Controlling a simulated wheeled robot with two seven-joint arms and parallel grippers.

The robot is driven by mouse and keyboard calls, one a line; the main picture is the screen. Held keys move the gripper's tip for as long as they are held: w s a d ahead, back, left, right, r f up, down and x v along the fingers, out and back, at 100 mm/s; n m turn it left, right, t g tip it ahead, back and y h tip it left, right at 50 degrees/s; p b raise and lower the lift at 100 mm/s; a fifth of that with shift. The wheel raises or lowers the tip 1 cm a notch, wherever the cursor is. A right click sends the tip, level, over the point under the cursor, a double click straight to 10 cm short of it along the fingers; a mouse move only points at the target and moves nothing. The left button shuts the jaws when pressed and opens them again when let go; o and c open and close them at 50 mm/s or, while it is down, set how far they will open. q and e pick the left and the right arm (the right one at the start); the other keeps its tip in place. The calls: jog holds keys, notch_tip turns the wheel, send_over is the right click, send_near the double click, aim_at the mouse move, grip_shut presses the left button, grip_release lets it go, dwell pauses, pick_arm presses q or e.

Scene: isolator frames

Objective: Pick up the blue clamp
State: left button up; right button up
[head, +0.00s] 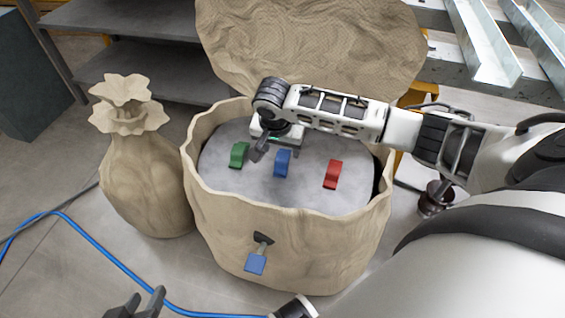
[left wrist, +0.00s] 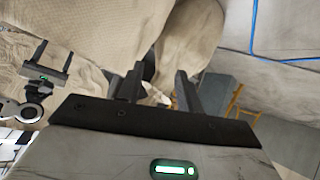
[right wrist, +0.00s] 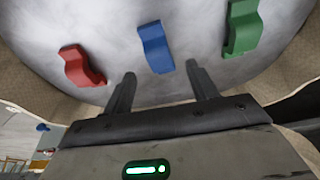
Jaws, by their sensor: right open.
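The blue clamp (head: 282,163) stands on the grey top inside the tan, rough-walled container, between the green clamp (head: 239,155) and the red clamp (head: 333,174). My right gripper (head: 272,152) is over the grey top, just behind and left of the blue clamp in the head view. In the right wrist view the open right gripper (right wrist: 161,76) faces the blue clamp (right wrist: 155,47), which lies ahead of and between the fingertips, with nothing held. My left gripper (head: 143,298) is open and empty, low in front of the container.
The container's wavy rim (head: 290,208) surrounds the clamps, and its lid (head: 310,45) stands raised behind. A blue padlock (head: 255,263) hangs on the front. A tan sack-like vase (head: 140,175) stands at left. A blue cable (head: 100,250) lies on the floor.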

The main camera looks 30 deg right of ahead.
aim_at(282, 156)
jog(key=b+x, duration=0.1)
jog(key=x, duration=0.2)
jog(key=shift+w+d+f, duration=0.1)
jog(key=shift+d+f, duration=0.05)
jog(key=shift+f, duration=0.3)
jog(key=c, duration=1.3)
pick_arm(q)
jog(key=shift+w+d+r+t+h, duration=0.1)
jog(key=shift+d+r+t+h, duration=0.2)
jog(key=shift+r+t, duration=0.2)
pick_arm(e)
grip_shut()
pick_arm(q)
jog(key=shift+r, duration=0.1)
